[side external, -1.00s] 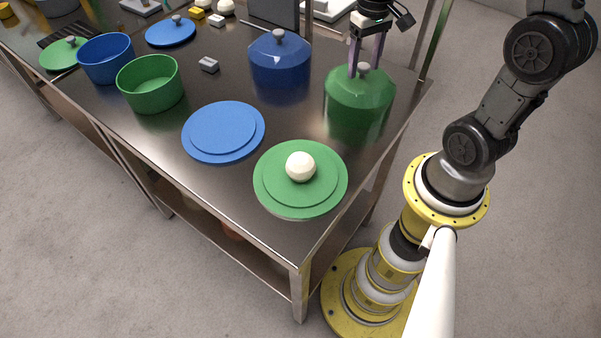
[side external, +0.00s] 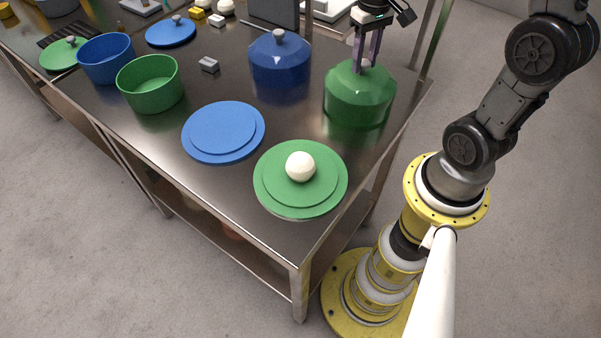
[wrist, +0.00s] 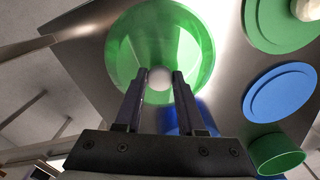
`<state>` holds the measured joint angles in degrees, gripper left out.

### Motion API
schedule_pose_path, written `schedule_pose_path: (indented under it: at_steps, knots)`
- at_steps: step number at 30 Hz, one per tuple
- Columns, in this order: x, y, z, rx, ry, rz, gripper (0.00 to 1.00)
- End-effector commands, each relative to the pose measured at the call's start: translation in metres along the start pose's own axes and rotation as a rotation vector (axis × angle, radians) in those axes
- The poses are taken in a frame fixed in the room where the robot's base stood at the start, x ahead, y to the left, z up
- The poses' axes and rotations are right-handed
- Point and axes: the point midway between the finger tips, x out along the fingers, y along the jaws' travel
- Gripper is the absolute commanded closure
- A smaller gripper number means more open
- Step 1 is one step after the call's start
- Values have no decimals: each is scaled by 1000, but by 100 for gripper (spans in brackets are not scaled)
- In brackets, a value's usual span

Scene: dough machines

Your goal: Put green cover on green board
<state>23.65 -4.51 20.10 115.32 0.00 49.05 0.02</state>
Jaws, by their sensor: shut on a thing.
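The green cover (side external: 358,97) is a dome with a light round knob (wrist: 160,77) on top. It is at the right end of the steel table, and I cannot tell for sure if its rim touches the tabletop. My gripper (side external: 366,62) is above it, with its fingers shut on the knob. In the wrist view the green cover (wrist: 195,50) fills the upper middle, with the knob between the fingertips. The green board (side external: 267,186) is a round stepped disc near the table's front corner, with a white dough ball (side external: 300,166) on its middle.
A blue board (side external: 223,132) lies left of the green board. A blue cover (side external: 279,66) stands left of the green cover. A green pot (side external: 151,84) and a blue pot (side external: 106,58) stand farther left. The tabletop between the green cover and green board is clear.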

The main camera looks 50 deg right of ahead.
Motion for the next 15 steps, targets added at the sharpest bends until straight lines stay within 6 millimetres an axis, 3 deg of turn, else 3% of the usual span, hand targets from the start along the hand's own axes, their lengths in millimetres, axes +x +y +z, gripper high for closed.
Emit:
schedule_pose_path:
  at_steps: [15]
  knots:
    - [-29,0,0,0,2,0,100]
